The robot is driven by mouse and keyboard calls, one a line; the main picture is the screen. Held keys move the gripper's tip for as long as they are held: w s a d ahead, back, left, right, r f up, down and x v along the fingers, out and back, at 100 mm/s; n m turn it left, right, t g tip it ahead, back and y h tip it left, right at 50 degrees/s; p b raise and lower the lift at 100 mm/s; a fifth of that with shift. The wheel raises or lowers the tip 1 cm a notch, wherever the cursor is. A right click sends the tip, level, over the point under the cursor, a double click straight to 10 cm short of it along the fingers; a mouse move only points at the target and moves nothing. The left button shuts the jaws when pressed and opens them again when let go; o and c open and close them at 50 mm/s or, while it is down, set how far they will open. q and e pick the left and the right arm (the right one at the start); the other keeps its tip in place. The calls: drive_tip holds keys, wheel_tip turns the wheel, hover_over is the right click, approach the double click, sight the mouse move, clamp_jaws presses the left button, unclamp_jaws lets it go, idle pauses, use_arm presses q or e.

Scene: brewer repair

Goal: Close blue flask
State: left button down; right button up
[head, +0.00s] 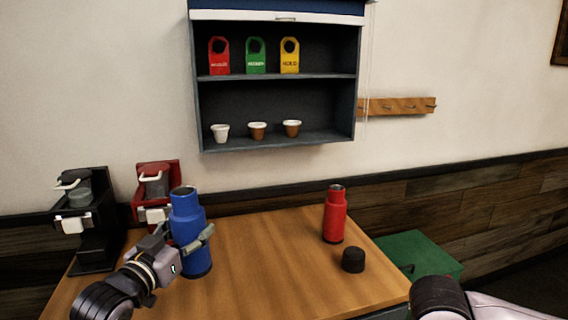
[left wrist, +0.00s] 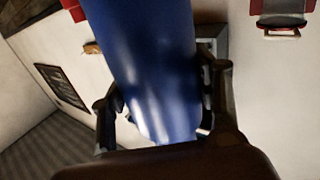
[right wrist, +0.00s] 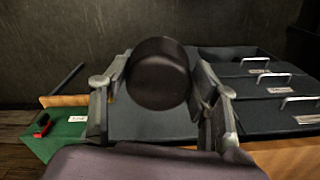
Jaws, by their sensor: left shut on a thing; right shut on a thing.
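The blue flask (head: 187,240) stands upright at the left of the table in the head view, its narrow neck bare of a cap. My left gripper (head: 190,243) is shut around its body; the left wrist view shows the blue body (left wrist: 150,70) between the fingers (left wrist: 163,110). My right gripper (right wrist: 160,95) is shut on a black cap (right wrist: 158,74), seen in the right wrist view. In the head view my right arm shows at the lower right, but its fingers are not visible there.
A red flask (head: 335,215) stands at the table's right, with another black cap (head: 353,260) near it. Two coffee brewers, black (head: 90,215) and red (head: 155,190), stand at the left. A shelf (head: 280,107) hangs above. The middle of the wooden table (head: 265,255) is clear.

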use_arm(q)
drive_tip(key=s+f+n+y, duration=0.3)
drive_tip(key=s+f+y, duration=0.2)
drive_tip(key=s+f, duration=0.9)
drive_tip(key=shift+s+d+t, duration=0.35)
drive_tip(key=shift+s+t, duration=0.05)
drive_tip(key=shift+s, duration=0.85)
drive_tip(key=shift+w+a+f, duration=0.1)
drive_tip(key=shift+f, duration=0.1)
use_arm(e)
drive_tip(key=shift+w, duration=0.1)
use_arm(q)
drive_tip(key=s+d+f+m+g+h, duration=0.2)
drive_tip(key=d+m+g+h, duration=0.2)
drive_tip(key=d+m+h, duration=0.3)
drive_tip(key=shift+d+m+h, duration=0.3)
drive_tip(key=shift+d+h, duration=1.9)
drive_tip(key=shift+d, duration=1.35)
